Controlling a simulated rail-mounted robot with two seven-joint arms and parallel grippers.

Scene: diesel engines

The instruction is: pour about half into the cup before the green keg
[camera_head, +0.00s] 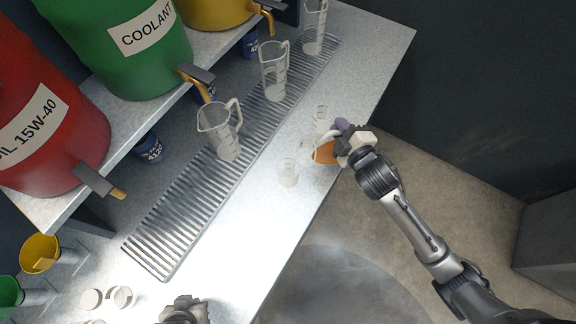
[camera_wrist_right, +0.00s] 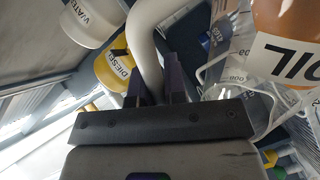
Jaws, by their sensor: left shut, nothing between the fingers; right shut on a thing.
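The green keg (camera_head: 130,45), labelled COOLANT, stands on the raised shelf with its tap toward the counter. A clear graduated jug (camera_head: 220,130) stands on the grating near that tap. A small clear cup (camera_head: 288,172) stands on the counter in front of the grating, and another small cup (camera_head: 320,118) stands further up. My right gripper (camera_head: 343,142) is shut on the pale handle of a vessel (camera_head: 325,153) showing orange, just right of the cups. The curved handle (camera_wrist_right: 146,40) shows between its fingers. My left gripper (camera_head: 185,308) is shut and empty at the bottom edge.
A red keg (camera_head: 45,120) and a yellow keg (camera_head: 215,10) flank the green one. More jugs (camera_head: 274,70) stand along the grating (camera_head: 180,215). Small containers (camera_head: 92,299) sit at lower left. The counter's middle front is clear.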

